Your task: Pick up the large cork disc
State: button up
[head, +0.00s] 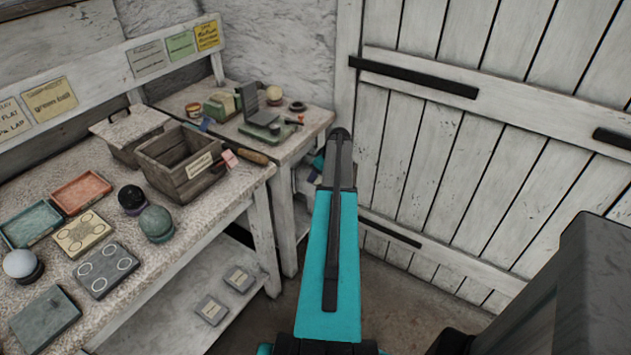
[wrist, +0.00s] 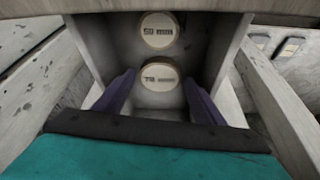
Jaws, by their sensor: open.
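In the wrist view, two round, pale cork-coloured discs sit in a grey compartment. The upper disc (wrist: 159,30) has a label that seems to read 50 mm. The lower disc (wrist: 160,76) seems to read 70 mm and lies nearer, so it looks like the large one. My gripper (wrist: 158,84) is open, with one dark finger on each side of the lower disc. I see a gap on both sides, and no clear contact. In the head view my arm reaches to the side of the far bench, and the discs are hidden there.
Compartment walls (wrist: 88,50) stand close on both sides of my fingers, with a board edge above. In the head view, the far bench (head: 308,125) holds small tools. The near bench carries a wooden crate (head: 180,165), trays and dark-based spheres. A plank door (head: 470,150) stands right.

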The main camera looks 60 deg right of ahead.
jog(key=shift+w+f, duration=0.15)
jog(key=shift+f, duration=0.2)
dwell(0.3)
jog(key=c, duration=0.8)
